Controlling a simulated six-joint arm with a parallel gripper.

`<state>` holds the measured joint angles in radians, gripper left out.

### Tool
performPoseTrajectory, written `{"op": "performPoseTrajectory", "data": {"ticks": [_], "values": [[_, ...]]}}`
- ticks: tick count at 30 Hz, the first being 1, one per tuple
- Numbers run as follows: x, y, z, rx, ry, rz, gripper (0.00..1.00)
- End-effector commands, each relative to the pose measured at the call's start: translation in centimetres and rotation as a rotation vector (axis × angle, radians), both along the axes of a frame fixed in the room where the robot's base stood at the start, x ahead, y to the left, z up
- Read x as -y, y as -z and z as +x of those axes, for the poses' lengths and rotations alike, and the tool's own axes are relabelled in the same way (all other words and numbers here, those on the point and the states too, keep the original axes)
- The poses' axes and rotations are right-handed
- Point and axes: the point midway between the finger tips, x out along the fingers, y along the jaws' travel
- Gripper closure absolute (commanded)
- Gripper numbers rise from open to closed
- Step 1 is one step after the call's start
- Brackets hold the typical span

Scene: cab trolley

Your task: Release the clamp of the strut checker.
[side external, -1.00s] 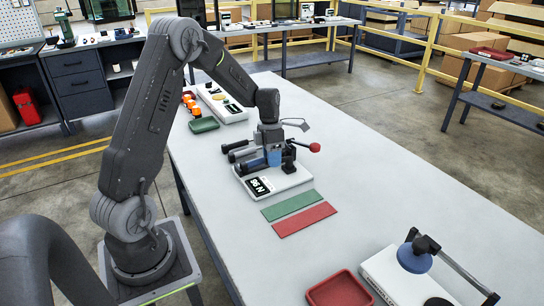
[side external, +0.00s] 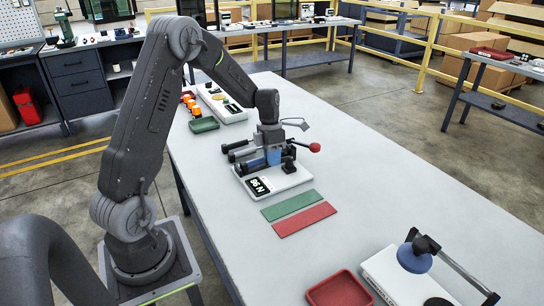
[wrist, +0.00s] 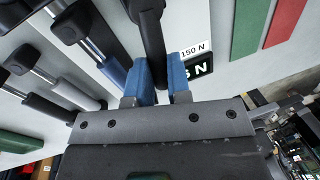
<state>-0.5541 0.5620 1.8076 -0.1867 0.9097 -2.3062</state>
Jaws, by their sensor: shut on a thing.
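The strut checker (side external: 290,180) is a white base with a black display (side external: 258,187) that reads 96 N. A lever with a red knob (side external: 315,147), which looks like the clamp handle, sticks out to the right, apart from my fingers. My gripper (side external: 273,157) is over the checker, fingers down. In the wrist view its blue fingers (wrist: 160,82) are shut on a dark round bar (wrist: 153,45).
A green strip (side external: 289,205) and a red strip (side external: 304,219) lie in front of the checker. A red tray (side external: 340,290) and a white device with a blue disc (side external: 414,257) are nearer. A green tray (side external: 204,124) is behind.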

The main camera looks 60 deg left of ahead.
Motion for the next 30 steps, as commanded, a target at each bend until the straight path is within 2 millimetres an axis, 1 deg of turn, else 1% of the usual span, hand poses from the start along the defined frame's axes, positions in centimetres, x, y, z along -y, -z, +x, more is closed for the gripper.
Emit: {"op": "performPoseTrajectory", "data": {"ticks": [3,6,15,16,22,24,30], "values": [[0.62,-0.08,-0.08,0.002,-0.109,0.000,1.00],[0.93,-0.06,-0.09,0.003,-0.171,-0.001,1.00],[1.03,-0.05,-0.06,0.002,-0.196,-0.002,1.00],[1.03,-0.06,-0.05,0.003,-0.196,-0.002,0.81],[1.02,-0.04,-0.08,0.002,-0.192,-0.001,0.62],[1.02,-0.03,-0.09,0.002,-0.191,-0.001,0.57],[1.00,-0.04,-0.10,0.001,-0.190,-0.001,0.57]]}}
